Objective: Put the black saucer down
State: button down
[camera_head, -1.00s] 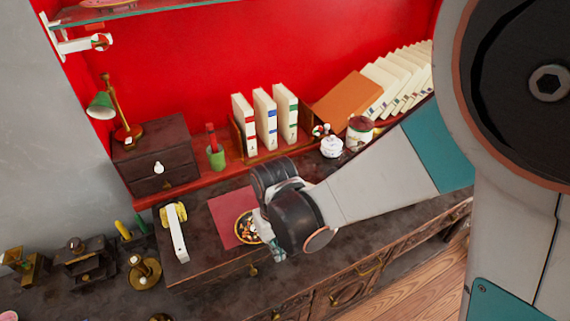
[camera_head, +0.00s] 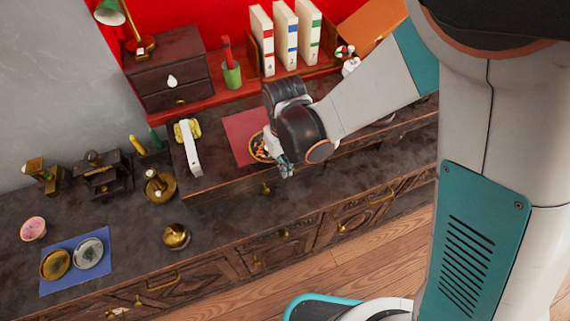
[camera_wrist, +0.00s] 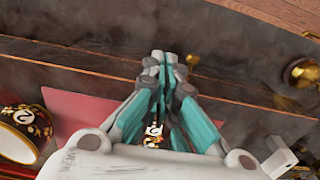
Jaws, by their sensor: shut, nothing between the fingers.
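The black saucer (camera_head: 258,148), with a gold rim and a floral pattern, lies on the red mat (camera_head: 238,128) on the dark cabinet top. My gripper covers its right part in the head view. In the wrist view a small patterned piece of it (camera_wrist: 153,130) with a white "2" shows between my fingers; the rest is hidden. My gripper (camera_head: 287,170) is just right of and in front of the saucer. In the wrist view its fingertips (camera_wrist: 166,62) are together with nothing between them.
A black patterned cup (camera_wrist: 22,130) with a pale inside shows at left in the wrist view. A white-handled object (camera_head: 190,148) stands left of the mat. Gold pieces (camera_head: 160,186) and a blue mat (camera_head: 75,282) with two discs lie further left. Binders (camera_head: 285,38) stand behind.

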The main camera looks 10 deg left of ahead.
jog(key=w+a, duration=0.1)
jog(key=w, duration=0.1)
jog(key=w+a, duration=0.1)
jog(key=w, duration=0.1)
jog(key=w+a, duration=0.2)
jog(key=shift+w, duration=0.35)
